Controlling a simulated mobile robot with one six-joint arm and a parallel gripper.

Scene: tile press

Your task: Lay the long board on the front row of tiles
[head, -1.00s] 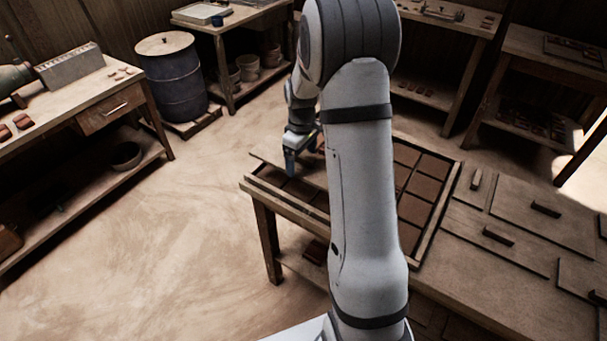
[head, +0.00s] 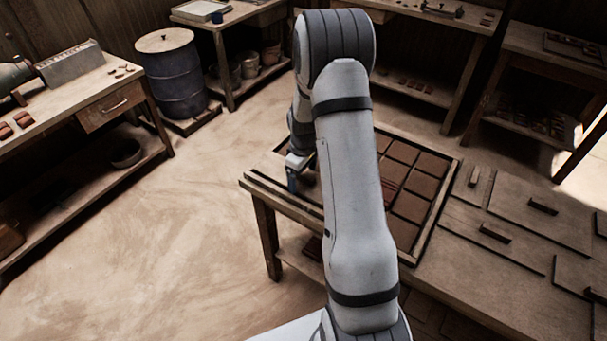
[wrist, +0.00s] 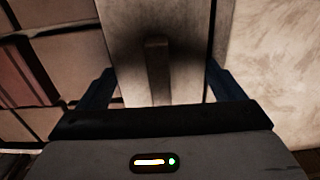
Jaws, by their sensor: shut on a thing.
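The long board (wrist: 125,60) is a pale wooden plank with a raised grip bar (wrist: 157,70) along its middle. In the wrist view it runs away between the two dark fingers of my gripper (wrist: 160,85), which is shut on it. In the head view my gripper (head: 292,182) points down at the left part of the tile frame (head: 430,228), with the board (head: 309,190) beneath it along the front row. The board hides the front-row tiles. I cannot tell whether it touches them. Other tiles (head: 412,207) show right of my arm.
Several flat boards with grip bars (head: 541,215) lie on the table right of the frame. Open floor (head: 170,240) lies left of the table. A blue drum (head: 172,75) and a side bench (head: 85,95) stand farther left. My arm hides part of the frame.

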